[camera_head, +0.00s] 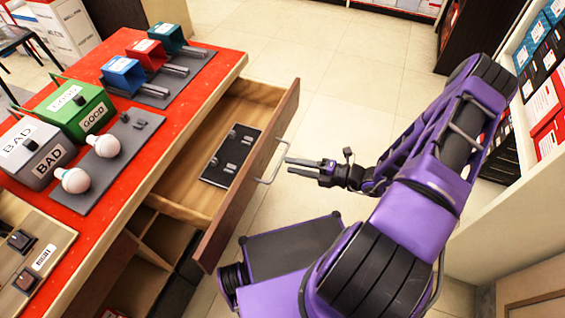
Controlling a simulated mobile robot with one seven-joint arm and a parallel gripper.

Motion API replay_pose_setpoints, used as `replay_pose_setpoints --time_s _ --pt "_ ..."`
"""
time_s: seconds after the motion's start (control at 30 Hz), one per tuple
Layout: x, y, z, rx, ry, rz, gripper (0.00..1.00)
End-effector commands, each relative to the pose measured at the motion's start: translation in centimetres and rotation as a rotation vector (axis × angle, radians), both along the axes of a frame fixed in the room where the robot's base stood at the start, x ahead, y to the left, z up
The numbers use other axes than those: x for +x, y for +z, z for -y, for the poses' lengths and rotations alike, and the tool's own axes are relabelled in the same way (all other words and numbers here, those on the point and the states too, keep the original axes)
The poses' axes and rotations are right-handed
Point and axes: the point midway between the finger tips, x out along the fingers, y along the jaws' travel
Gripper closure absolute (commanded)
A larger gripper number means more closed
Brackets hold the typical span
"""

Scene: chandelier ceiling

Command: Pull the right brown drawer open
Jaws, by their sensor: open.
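The brown drawer (247,178) under the red-topped table stands pulled out, with its inside in view. A dark tray with small grey pieces (230,156) lies in it. The drawer's metal handle (271,164) sticks out from its front panel. My gripper (289,166) is open and empty, just right of the handle, with its fingers pointing left toward it. I cannot tell whether a fingertip touches the handle.
On the red table (184,125) stand a grey BAD box (38,150), a green GOOD box (79,112), two white bulbs (76,180) and coloured holders (123,75). Shelves with boxes (540,90) line the right. Tiled floor (340,60) is clear beyond the drawer.

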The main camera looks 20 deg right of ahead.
Motion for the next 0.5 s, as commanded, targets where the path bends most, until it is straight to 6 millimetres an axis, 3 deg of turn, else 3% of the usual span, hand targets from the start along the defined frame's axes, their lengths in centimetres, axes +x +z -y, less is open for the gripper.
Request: replay_pose_setpoints --time_s 0.3,0.5 --pt "-4.7 1.6 6.2 -0.003 -0.004 0.0 0.56" --pt "-6.6 2.3 8.7 -0.003 -0.003 0.0 0.56"
